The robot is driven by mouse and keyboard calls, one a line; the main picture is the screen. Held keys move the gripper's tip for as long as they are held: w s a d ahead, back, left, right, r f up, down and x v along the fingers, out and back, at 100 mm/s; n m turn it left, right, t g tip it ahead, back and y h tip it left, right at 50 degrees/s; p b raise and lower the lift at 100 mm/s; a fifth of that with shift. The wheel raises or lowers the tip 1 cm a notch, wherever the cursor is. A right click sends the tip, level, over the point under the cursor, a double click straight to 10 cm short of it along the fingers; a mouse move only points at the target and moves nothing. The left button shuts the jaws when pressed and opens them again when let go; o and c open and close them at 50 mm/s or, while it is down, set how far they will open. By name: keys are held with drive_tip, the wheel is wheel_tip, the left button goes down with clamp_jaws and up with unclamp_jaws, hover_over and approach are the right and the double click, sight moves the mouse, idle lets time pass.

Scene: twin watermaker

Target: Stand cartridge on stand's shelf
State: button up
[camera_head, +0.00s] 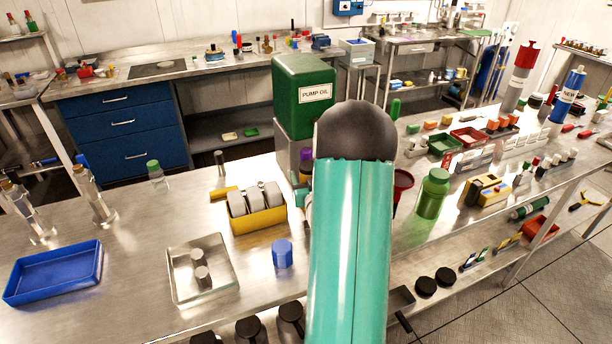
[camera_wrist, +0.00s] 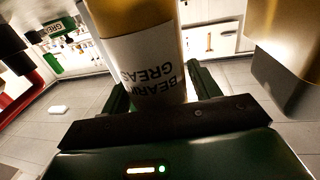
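In the wrist view, a gold cartridge (camera_wrist: 138,14) with a white label reading "BEARING GREASE" upside down stands between the dark green fingers of my gripper (camera_wrist: 162,90). The fingers lie close on both sides of it, and my gripper appears shut on it. The cartridge runs out of the top of the picture, so its far end is hidden. In the head view, my teal arm link fills the middle, and my gripper and the held cartridge do not show. I cannot tell which thing is the stand or its shelf.
In the wrist view, a large gold and grey block (camera_wrist: 290,60) is close at the right, and a red-edged surface (camera_wrist: 28,88) is at the left. In the head view, a green pump oil container (camera_head: 303,95), yellow rack (camera_head: 258,220) and blue tray (camera_head: 55,272) occupy the bench.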

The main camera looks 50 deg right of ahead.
drive_tip(key=shift+o, duration=0.2)
drive_tip(key=shift+r, duration=0.1)
drive_tip(key=shift+a+r, duration=0.1)
drive_tip(key=shift+r, duration=0.05)
drive_tip(key=v, duration=1.2)
drive_tip(key=w+a+r+n+g+y, duration=0.25)
drive_tip(key=w+a+r, duration=0.25)
drive_tip(key=w+a, duration=0.25)
drive_tip(key=s+a+r+n+g+y, duration=0.1)
drive_tip(key=s+a+r+y, duration=0.1)
drive_tip(key=a, duration=0.8)
drive_tip(key=s+a+r+n+g+y, duration=0.2)
drive_tip(key=a+r+y, duration=0.2)
drive_tip(key=a, duration=0.7)
drive_tip(key=shift+s+a+r, duration=0.3)
drive_tip(key=shift+s+r, duration=0.1)
drive_tip(key=shift+r, duration=0.15)
drive_tip(key=shift+o, duration=0.4)
drive_tip(key=s+a+r+n+g+y, duration=0.1)
drive_tip(key=s+a+r+g+y, duration=0.1)
drive_tip(key=s+a, duration=0.6)
drive_tip(key=shift+s+a+n+g, duration=0.2)
drive_tip(key=shift+s+n+g, duration=0.15)
drive_tip(key=shift+s+g, duration=0.45)
